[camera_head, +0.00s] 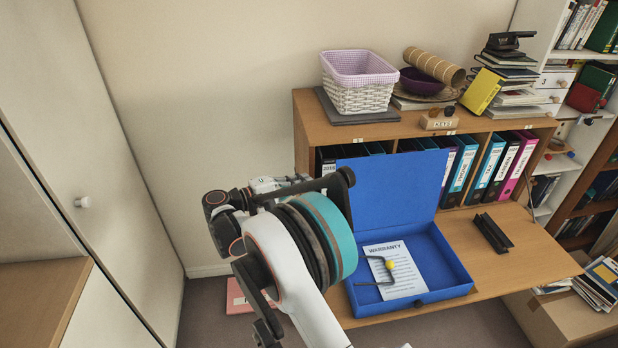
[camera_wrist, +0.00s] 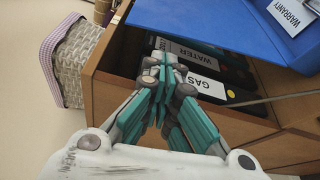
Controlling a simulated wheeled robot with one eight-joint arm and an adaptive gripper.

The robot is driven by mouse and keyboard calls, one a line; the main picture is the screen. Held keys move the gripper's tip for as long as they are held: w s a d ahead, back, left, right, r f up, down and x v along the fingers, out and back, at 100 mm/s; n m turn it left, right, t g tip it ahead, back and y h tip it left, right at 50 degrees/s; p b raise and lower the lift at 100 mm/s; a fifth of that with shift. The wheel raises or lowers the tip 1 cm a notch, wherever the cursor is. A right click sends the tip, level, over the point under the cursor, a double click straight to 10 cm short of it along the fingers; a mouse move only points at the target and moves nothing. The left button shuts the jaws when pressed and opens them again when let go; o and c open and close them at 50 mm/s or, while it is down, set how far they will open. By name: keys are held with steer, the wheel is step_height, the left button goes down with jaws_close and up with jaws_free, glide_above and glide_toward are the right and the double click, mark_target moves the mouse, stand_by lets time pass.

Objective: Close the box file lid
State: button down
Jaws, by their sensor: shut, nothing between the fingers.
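The blue box file lies on the fold-down desk of the bureau, its tray (camera_head: 440,262) facing up. Its lid (camera_head: 393,188) stands open, raised at the back in front of the binders. In the wrist view the lid (camera_wrist: 215,25) crosses the top and the sheet (camera_wrist: 292,14) shows at top right. My gripper (camera_wrist: 165,62) is shut and empty, by the bureau's left end near the binders. In the head view my arm partly hides it, left of the lid.
Binders (camera_head: 490,168) fill the bureau's compartments. A white wicker basket (camera_head: 358,92) and a purple bowl (camera_head: 420,82) stand on top. A dark hole punch or holder (camera_head: 492,233) sits right of the box. My arm passes close to the box's left side. The wall side at left is free.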

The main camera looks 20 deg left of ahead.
steer(key=x, duration=0.8)
steer(key=shift+b, duration=0.4)
steer(key=shift+d, duration=0.1)
